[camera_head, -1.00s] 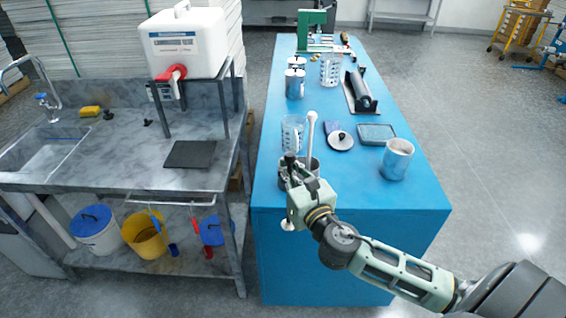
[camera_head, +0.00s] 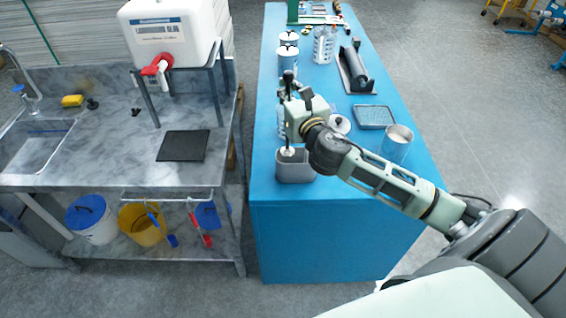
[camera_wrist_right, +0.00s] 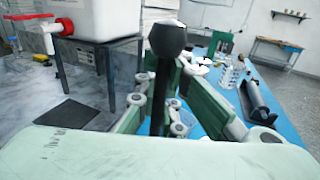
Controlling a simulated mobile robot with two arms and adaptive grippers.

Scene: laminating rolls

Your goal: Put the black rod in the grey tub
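The black rod (camera_head: 289,77) stands about upright in my right gripper (camera_head: 289,98), its dark knob above the fingers. In the right wrist view the black rod (camera_wrist_right: 166,45) shows its round knob between the green fingers of my right gripper (camera_wrist_right: 165,105), which is shut on it. The grey tub (camera_head: 296,172) sits near the blue table's front edge, below the gripper. A pale foot (camera_head: 287,152) below the gripper appears at the tub's mouth; whether it is inside the rim I cannot tell. My left gripper is not in view.
A metal can (camera_head: 396,146) and a shallow grey tray (camera_head: 374,117) stand to the right on the blue table (camera_head: 350,205). A roller on a stand (camera_head: 355,70) and lidded cans (camera_head: 288,60) are farther back. The marble sink bench (camera_head: 100,140) is on the left.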

